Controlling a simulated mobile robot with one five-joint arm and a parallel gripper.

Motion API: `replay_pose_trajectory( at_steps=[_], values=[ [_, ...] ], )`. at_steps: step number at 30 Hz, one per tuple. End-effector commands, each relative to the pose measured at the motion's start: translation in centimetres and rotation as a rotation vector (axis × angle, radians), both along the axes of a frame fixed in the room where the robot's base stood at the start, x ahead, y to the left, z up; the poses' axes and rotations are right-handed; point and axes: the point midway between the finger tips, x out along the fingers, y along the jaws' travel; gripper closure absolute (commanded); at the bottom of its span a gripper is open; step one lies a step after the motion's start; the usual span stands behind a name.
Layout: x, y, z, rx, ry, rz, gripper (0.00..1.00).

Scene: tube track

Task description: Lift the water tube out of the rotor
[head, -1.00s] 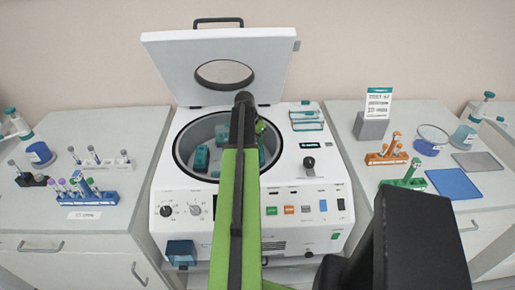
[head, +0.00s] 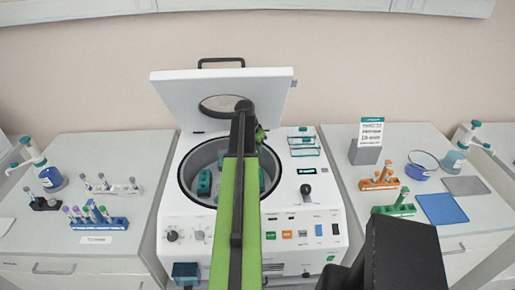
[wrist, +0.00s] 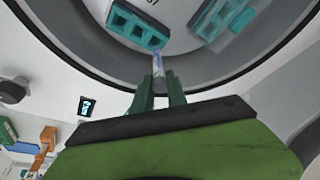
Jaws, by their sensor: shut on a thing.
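My gripper (wrist: 158,92) is shut on a small clear tube with a bluish content (wrist: 157,64), seen in the wrist view. The tube juts out from between the green fingertips toward the rotor. Its far end lies near the lower edge of a teal rotor bucket (wrist: 139,27); I cannot tell whether it is wholly clear of it. A second teal bucket (wrist: 224,17) is to the right. In the head view my arm reaches over the open centrifuge bowl (head: 190,165) and hides the tube. A teal bucket (head: 204,183) shows left of the arm.
The centrifuge lid (head: 225,98) stands open behind the bowl. On the left bench are a blue rack (head: 100,223) and a white rack (head: 112,190) with tubes. On the right bench are an orange rack (head: 380,184), a green rack (head: 394,210) and a blue mat (head: 442,209).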

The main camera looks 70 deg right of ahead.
Motion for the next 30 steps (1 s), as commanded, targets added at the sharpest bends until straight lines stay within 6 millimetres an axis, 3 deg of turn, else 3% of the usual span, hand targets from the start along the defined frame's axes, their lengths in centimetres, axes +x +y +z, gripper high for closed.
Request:
replay_pose_trajectory(
  at_steps=[8, 22, 30],
  values=[
    [0.0, 0.0, 0.3, 0.000, 0.000, 0.000, 1.00],
    [0.0, 0.0, 4.7, 0.000, 0.000, 0.000, 1.00],
    [0.0, 0.0, 4.6, 0.000, 0.000, 0.000, 1.00]
  ],
)
